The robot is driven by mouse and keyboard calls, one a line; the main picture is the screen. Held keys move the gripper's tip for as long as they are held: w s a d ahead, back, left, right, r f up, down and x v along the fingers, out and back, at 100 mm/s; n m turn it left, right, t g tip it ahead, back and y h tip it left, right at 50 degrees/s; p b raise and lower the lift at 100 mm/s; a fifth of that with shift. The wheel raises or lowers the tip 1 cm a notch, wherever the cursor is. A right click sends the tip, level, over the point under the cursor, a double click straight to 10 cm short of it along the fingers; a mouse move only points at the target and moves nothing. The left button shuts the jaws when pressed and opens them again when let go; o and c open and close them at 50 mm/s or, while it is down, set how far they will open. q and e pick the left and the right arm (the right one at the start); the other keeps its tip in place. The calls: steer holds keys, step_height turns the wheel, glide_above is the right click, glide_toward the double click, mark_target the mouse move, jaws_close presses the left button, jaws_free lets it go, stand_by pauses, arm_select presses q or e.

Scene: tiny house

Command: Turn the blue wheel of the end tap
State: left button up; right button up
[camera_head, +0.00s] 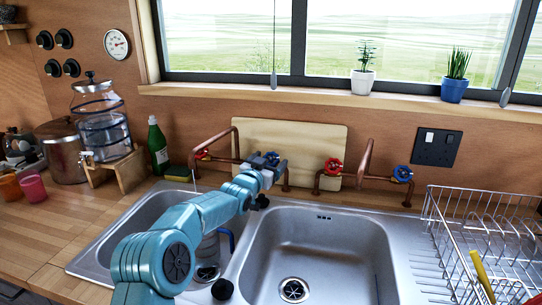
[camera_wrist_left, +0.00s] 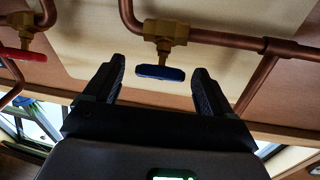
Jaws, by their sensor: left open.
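Two copper taps stand on the wall behind the sink. The left one has a red wheel (camera_head: 202,154) and a blue wheel (camera_head: 272,156), the latter partly hidden by my gripper. The right one has a red wheel (camera_head: 333,166) and a blue wheel (camera_head: 403,173). My left gripper (camera_head: 266,163) is at the left tap's blue wheel. In the left wrist view, this blue wheel (camera_wrist_left: 160,72) lies between the tips of my open left gripper (camera_wrist_left: 158,80), with a gap on both sides. Another red wheel (camera_wrist_left: 16,54) shows at the left there. My right gripper is not in view.
A double steel sink (camera_head: 310,255) lies below the taps, with a wire dish rack (camera_head: 485,225) at the right. A green bottle (camera_head: 157,147) and a glass dispenser (camera_head: 103,125) stand at the left. Copper pipes (camera_wrist_left: 250,42) run close to the gripper.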

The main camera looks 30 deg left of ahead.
arm_select(q)
steer(key=shift+w+p, duration=0.3)
steer(key=shift+w, duration=0.55)
steer(key=c, duration=1)
steer(key=shift+a+r, duration=0.1)
steer(key=shift+r, duration=0.1)
steer(key=shift+c, duration=0.2)
steer(key=m+h+p, duration=0.1)
steer(key=m+p, duration=0.1)
steer(key=p, duration=0.3)
steer(key=r+m+h+p, duration=0.1)
steer(key=h+p, duration=0.1)
steer(key=p, duration=0.4)
steer(key=shift+m, duration=0.4)
steer(key=shift+f+g+h+p, duration=0.3)
steer(key=shift+h+p, duration=0.1)
steer(key=shift+h, duration=0.1)
steer(key=shift+f, duration=0.1)
